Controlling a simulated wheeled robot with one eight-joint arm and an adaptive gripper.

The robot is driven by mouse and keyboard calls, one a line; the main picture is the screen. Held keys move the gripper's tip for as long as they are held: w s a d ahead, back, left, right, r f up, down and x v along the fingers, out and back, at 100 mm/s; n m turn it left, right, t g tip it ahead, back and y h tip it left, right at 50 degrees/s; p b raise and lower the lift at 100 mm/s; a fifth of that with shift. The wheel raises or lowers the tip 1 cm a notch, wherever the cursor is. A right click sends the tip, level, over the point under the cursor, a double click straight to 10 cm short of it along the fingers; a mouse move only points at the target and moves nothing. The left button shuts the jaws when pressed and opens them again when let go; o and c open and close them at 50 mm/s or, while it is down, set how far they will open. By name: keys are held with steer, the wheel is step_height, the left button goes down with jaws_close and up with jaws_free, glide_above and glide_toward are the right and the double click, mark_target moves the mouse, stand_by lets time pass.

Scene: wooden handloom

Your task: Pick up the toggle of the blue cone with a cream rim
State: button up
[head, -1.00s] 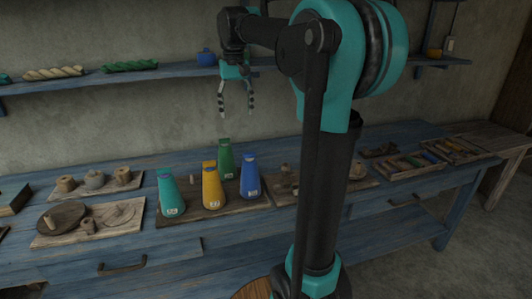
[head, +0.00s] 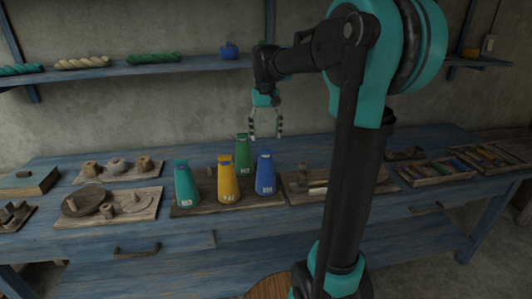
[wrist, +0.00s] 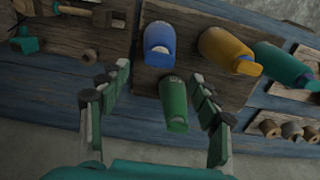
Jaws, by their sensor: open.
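The blue cone (head: 266,176) stands upright at the right of a group of cones on a dark wooden board (head: 212,200). In the wrist view the blue cone (wrist: 161,34) is at top centre, with a pale patch at its near end; its toggle is too small to make out clearly. My gripper (head: 265,136) is open and empty, above and apart from the blue cone. In the wrist view my gripper (wrist: 160,71) has its fingers spread on either side of the green cone (wrist: 173,98), below the blue cone in the picture.
A yellow cone (head: 227,184), a teal cone (head: 184,186) and the green cone stand close by. Boards with wooden pieces lie left and right on the blue bench (head: 165,232). A wall shelf (head: 180,67) runs behind my arm.

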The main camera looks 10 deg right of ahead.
mark_target(266, 150)
steer(key=shift+f, duration=2.85)
steer(key=shift+c, duration=0.6)
steer(key=c, duration=0.7)
